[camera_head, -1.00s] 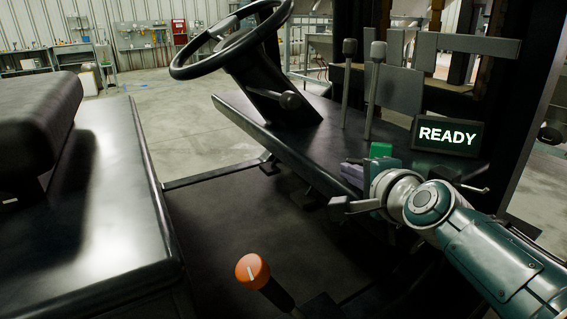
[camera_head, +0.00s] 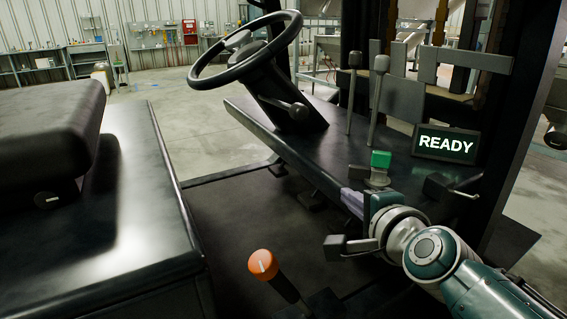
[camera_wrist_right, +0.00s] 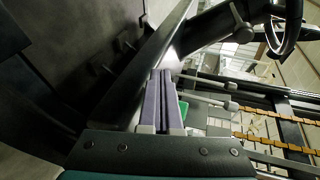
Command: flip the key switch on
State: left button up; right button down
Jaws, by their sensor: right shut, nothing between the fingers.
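The key switch appears to be the small green-topped piece (camera_head: 381,159) on a grey base on the black dash panel. The display (camera_head: 446,143) beside it reads READY in white letters. My right gripper (camera_head: 351,200) is shut and empty, in front of the green piece and below it in the picture, with a visible gap between them. In the right wrist view its two purple fingers (camera_wrist_right: 157,98) are together. Part of the green piece (camera_wrist_right: 183,108) shows just right of the fingertips, partly hidden by them. My left gripper is not in view.
Two grey levers (camera_head: 377,100) stand behind the green piece, and the steering wheel (camera_head: 245,48) is further left. An orange-knobbed lever (camera_head: 263,264) rises from the floor area. The black seat (camera_head: 50,140) is at the left.

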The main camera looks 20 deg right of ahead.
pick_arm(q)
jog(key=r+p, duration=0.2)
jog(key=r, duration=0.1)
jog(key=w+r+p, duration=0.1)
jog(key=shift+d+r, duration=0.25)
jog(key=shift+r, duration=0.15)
pick_arm(e)
jog(key=s+a+r, duration=0.2)
jog(key=s+a, duration=0.1)
jog(key=s, duration=0.1)
jog(key=shift+s+a+r, duration=0.2)
jog(key=shift+a+r, duration=0.05)
jog(key=shift+a, duration=0.05)
